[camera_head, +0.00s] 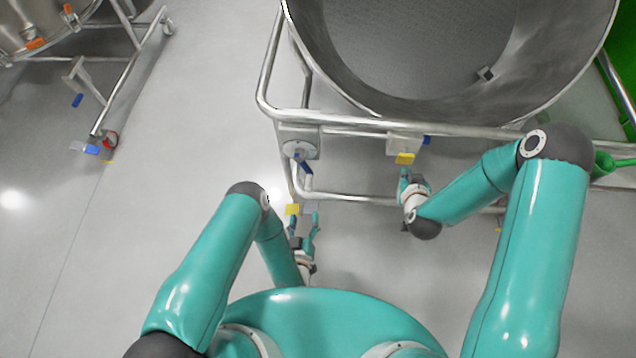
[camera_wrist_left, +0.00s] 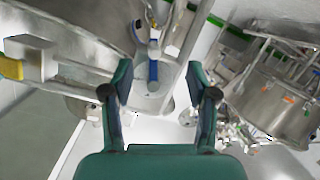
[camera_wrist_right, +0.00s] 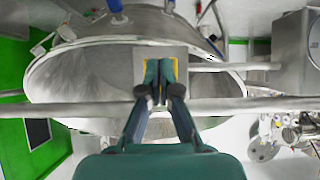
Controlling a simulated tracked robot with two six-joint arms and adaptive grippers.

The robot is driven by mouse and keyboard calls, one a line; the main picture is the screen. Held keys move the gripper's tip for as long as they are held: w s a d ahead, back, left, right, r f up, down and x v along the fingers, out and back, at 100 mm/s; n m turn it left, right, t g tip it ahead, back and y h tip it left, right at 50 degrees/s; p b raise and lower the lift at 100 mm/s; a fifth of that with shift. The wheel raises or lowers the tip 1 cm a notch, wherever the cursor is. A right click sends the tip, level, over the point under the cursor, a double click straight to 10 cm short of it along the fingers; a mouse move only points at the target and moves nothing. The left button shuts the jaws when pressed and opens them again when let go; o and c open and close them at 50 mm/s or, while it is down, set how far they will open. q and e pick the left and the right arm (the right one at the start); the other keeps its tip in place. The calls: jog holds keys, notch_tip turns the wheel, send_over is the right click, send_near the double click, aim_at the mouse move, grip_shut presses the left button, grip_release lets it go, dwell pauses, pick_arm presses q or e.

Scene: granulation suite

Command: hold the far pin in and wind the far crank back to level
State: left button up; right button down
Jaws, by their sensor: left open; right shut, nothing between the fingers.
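The crank (camera_head: 303,163) with a blue grip hangs from a round hub on the bin frame's left corner. In the left wrist view the blue grip (camera_wrist_left: 153,71) points down, between the finger lines and beyond the tips. My left gripper (camera_head: 304,217) is open and empty, below the crank and apart from it. The yellow pin head (camera_head: 404,158) sits under a bracket on the frame's front rail. My right gripper (camera_head: 405,174) is shut, its tips right at the yellow head. In the right wrist view the fingers (camera_wrist_right: 160,93) hide most of it; I cannot tell whether they touch.
A large open steel bin (camera_head: 455,105) stands in the tubular frame (camera_head: 265,85). The frame's rails run close to both grippers. A second wheeled frame (camera_head: 122,95) with a vessel stands at upper left. Grey floor (camera_head: 130,210) is clear at left. Green items (camera_head: 612,163) are at right.

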aim_at(308, 190)
pick_arm(q)
jog(key=r+x, duration=0.1)
jog(key=x, duration=0.2)
jog(key=r+x, duration=0.1)
jog(key=x, duration=0.7)
jog(key=shift+w+r, duration=0.4)
jog(key=shift+w, duration=0.2)
pick_arm(e)
jog(key=shift+w, duration=0.15)
dwell(0.4)
jog(key=shift+w, duration=2.05)
pick_arm(q)
grip_shut()
